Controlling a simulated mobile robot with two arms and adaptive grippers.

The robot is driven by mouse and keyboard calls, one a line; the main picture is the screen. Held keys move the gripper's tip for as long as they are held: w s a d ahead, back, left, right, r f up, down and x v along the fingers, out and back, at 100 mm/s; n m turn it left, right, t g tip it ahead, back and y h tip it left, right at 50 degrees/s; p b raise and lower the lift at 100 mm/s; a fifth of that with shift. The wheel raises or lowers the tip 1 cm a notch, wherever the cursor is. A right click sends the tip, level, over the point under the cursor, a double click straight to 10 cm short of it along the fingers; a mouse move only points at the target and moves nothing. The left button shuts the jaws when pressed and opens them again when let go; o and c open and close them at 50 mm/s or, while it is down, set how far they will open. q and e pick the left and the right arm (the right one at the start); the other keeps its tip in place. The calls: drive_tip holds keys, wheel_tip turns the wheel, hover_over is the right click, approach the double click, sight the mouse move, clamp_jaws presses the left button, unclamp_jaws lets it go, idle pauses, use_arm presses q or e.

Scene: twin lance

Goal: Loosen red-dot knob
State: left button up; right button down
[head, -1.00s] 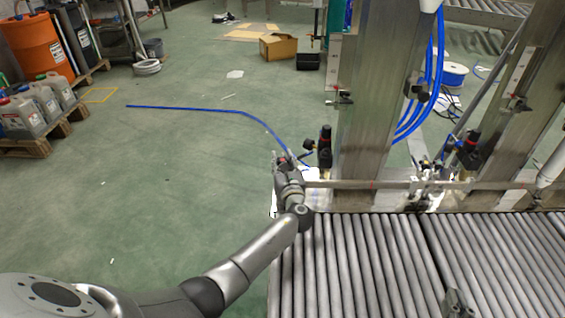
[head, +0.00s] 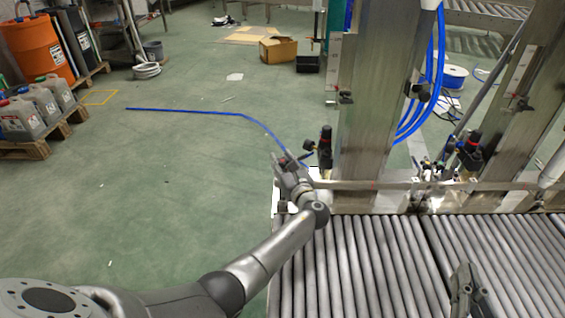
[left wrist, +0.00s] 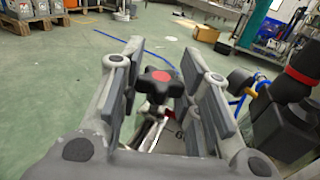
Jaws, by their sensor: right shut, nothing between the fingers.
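The red-dot knob (left wrist: 161,82) is black and lobed with a red centre, and shows in the left wrist view between my left fingers. My left gripper (left wrist: 166,88) is open, one finger pad on each side of the knob, with visible gaps to it. In the head view my left gripper (head: 284,164) is at the near left end of the metal frame; I cannot make out the knob there. My right gripper (head: 467,283) is shut and empty over the rollers at the lower right.
A black valve with a red ring (head: 325,148) stands close right of my left gripper; it also looms at right in the left wrist view (left wrist: 290,110). A steel post (head: 372,100) and roller conveyor (head: 345,265) lie nearby. The green floor at left is open.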

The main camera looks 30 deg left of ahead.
use_arm(q)
drive_tip(key=o, duration=0.4)
drive_tip(key=shift+d, duration=0.1)
drive_tip(key=v, duration=1.2)
